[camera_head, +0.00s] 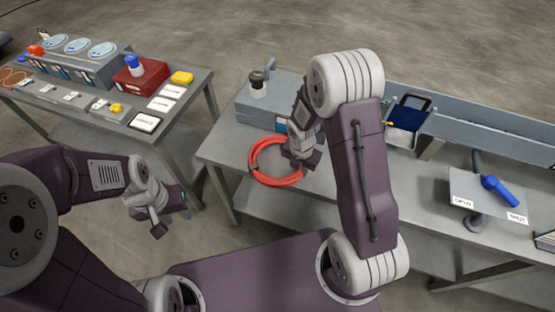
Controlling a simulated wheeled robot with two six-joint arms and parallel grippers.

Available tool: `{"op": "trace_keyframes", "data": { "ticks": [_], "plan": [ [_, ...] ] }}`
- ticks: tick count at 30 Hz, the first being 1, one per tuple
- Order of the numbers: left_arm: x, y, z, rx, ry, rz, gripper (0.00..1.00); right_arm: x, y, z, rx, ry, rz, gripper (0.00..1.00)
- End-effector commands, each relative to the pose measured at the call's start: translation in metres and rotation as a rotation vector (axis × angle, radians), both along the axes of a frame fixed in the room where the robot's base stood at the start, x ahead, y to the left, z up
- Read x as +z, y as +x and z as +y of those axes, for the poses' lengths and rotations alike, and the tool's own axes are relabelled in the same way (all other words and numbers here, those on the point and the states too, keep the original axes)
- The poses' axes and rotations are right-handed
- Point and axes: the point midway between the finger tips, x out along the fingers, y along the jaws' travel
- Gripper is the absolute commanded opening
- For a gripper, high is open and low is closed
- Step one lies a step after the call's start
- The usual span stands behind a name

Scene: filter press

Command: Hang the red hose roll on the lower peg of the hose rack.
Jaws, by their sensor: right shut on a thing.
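The red hose roll (277,181) is a ring with dark bands at the left end of the right-hand bench. My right gripper (304,160) is at the ring's right side and is shut on it. Part of the roll is hidden behind the gripper, and I cannot tell whether it lies on the bench or is held just above it. My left gripper (170,217) is open and empty, over the floor between the two benches. I cannot make out the hose rack or its lower peg in this view.
A grey cabinet (245,113) with a dark-topped fitting (257,86) stands behind the roll. A blue-handled valve (498,190) with OPEN and SHUT labels is at the right. The left bench holds a red box (141,77) and trays. The bench's front left corner is clear.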

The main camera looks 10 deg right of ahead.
Motion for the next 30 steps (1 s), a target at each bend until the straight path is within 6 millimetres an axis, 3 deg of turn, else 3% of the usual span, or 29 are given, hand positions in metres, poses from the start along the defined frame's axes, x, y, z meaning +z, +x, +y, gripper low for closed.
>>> {"op": "trace_keyframes", "data": {
  "ticks": [24, 30],
  "plan": [
    [0.000, 0.000, 0.000, 0.000, 0.000, 0.000, 0.36, 0.001, 0.001, 0.000, -0.004, 0.000, -0.003, 0.00],
    [0.007, 0.000, 0.000, 0.000, 0.000, 0.000, 0.36, 0.017, 0.002, 0.000, -0.003, 0.001, -0.007, 0.00]
  ]
}}
